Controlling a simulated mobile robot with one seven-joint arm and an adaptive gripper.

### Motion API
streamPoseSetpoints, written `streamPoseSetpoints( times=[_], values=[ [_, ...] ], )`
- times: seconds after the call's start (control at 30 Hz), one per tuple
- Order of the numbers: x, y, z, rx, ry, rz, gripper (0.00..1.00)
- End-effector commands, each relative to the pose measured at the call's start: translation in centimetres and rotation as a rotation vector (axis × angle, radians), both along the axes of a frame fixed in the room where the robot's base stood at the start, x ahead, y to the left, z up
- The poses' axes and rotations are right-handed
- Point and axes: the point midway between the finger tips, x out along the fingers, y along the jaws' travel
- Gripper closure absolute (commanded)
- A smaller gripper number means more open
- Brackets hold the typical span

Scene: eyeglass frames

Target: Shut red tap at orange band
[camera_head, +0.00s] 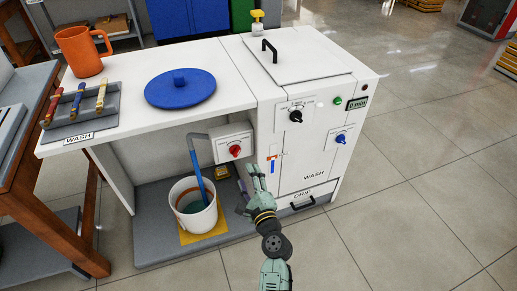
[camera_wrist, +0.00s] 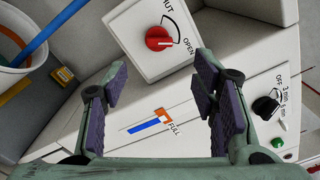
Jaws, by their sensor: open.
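The red tap (camera_head: 235,151) is a round knob on a white box under the counter. In the wrist view the red tap (camera_wrist: 157,37) shows a white mark turned toward the OPEN label, with the other label partly cut off. A level gauge (camera_wrist: 150,122) on the white cabinet has a blue column reaching an orange band beside the word FULL; the gauge also shows in the head view (camera_head: 272,163). My gripper (camera_head: 257,171) is in front of the cabinet, below and right of the tap. In the wrist view my gripper (camera_wrist: 162,95) is open and empty, apart from the knob.
A white bucket (camera_head: 181,191) with a blue hose stands on the shelf, left of my gripper. The cabinet has a black knob (camera_head: 296,116), a blue knob (camera_head: 341,139) and a drip drawer handle (camera_head: 302,203). Floor at the right is clear.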

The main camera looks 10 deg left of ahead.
Motion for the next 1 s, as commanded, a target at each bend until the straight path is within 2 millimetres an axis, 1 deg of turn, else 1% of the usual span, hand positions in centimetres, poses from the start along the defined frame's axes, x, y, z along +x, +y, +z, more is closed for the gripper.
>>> streamPoseSetpoints(
  times=[0.07,0.17,0.4,0.6,0.73,1.0],
  values=[
    [0.3,0.5,0.1,0.001,0.0,0.003,0.47],
    [1.5,1.2,0.3,0.001,-0.001,0.003,0.47],
    [5.4,3.8,0.3,0.0,-0.001,0.003,0.47],
    [7.8,5.4,0.1,0.0,0.0,0.002,0.47],
    [8.6,5.9,0.0,0.0,0.0,0.001,0.47],
    [8.8,6.0,0.0,0.0,0.001,0.001,0.47]
  ],
)
